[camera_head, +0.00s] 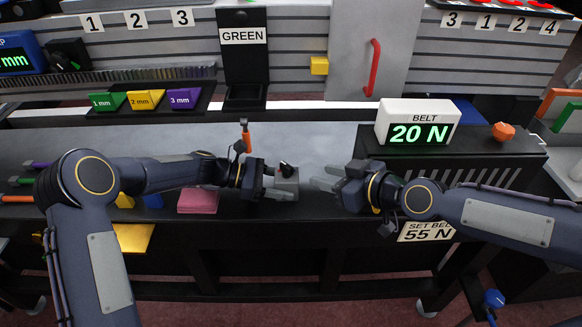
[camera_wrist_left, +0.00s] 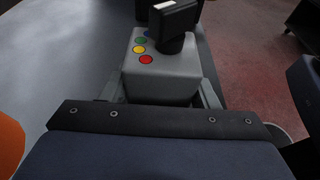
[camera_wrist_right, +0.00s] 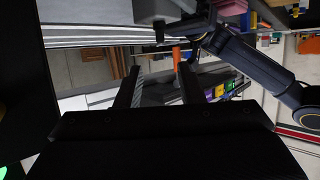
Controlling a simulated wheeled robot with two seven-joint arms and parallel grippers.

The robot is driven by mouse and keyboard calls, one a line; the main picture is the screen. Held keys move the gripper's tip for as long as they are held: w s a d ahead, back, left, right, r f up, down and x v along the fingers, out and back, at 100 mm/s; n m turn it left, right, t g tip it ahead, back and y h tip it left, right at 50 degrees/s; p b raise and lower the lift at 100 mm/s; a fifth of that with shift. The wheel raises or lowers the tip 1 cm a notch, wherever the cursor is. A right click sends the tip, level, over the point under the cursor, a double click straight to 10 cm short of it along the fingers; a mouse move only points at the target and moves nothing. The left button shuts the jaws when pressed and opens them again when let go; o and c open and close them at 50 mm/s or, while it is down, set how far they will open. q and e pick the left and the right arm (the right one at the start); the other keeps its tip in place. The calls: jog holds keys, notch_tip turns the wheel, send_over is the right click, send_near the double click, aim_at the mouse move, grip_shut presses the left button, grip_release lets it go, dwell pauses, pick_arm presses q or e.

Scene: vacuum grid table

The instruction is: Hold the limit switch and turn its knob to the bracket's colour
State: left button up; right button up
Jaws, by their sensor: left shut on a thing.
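The limit switch (camera_head: 286,184) is a grey box with a black knob (camera_head: 286,168) on top. My left gripper (camera_head: 277,183) is shut on the box and holds it over the front of the grey table. In the left wrist view the box (camera_wrist_left: 160,82) sits between the fingers, with blue, green, yellow and red dots beside the black knob (camera_wrist_left: 175,22). The knob's handle partly hides the blue dot. My right gripper (camera_head: 325,180) is open and empty, to the right of the switch, its fingers pointing at it. Which part is the bracket is unclear.
A black stand with a GREEN sign (camera_head: 243,36) is at the back. A yellow block (camera_head: 319,65) is on the slatted wall beside it. An orange upright part (camera_head: 246,137) stands behind my left gripper. The BELT display (camera_head: 418,122) reads 20 N. A pink block (camera_head: 198,201) lies left.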

aim_at(290, 168)
jog(key=x, duration=1.1)
jog(key=shift+w+a+f, duration=0.2)
jog(key=shift+w+a, duration=0.05)
jog(key=shift+a, duration=0.05)
grip_shut()
